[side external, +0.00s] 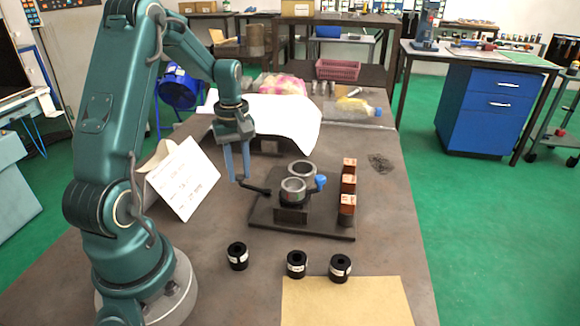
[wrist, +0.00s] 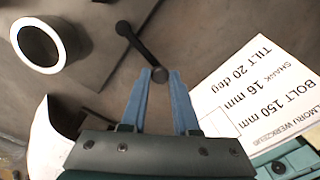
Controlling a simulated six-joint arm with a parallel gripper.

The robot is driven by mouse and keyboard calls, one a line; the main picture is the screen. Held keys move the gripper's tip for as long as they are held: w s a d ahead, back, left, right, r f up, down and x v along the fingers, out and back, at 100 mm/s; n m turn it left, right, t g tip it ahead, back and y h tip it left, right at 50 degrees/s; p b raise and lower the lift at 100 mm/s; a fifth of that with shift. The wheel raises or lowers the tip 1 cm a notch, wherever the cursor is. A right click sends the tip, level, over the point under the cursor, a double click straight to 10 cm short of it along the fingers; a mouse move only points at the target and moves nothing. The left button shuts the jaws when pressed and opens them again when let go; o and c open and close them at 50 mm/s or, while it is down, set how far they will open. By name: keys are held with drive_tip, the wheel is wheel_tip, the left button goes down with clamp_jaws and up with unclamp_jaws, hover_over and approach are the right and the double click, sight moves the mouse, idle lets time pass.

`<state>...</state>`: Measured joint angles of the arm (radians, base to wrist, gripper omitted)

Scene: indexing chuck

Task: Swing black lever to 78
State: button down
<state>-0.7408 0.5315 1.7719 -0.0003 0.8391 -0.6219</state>
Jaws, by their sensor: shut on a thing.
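The black lever (side external: 256,189) sticks out to the left from the chuck (side external: 292,190), low over the dark base plate (side external: 330,222). In the wrist view the lever (wrist: 132,38) runs from the top down to a round knob at its end. My gripper (side external: 238,180) points down at the lever's outer end. In the wrist view my gripper (wrist: 160,78) has its two blue fingertips on either side of the knob, shut on it. A grey ring (wrist: 38,44) shows at the upper left there. No angle scale can be read.
A printed card (side external: 185,180) stands left of the gripper. Copper-coloured blocks (side external: 348,185) stand on the plate's right side, and a blue knob (side external: 320,182) is beside the chuck. Several black collars (side external: 297,264) and a tan sheet (side external: 345,302) lie in front.

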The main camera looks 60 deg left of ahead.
sight(240, 176)
drive_tip(key=c, duration=0.7)
unclamp_jaws()
drive_tip(key=shift+r, duration=0.15)
drive_tip(key=shift+r, duration=2.45)
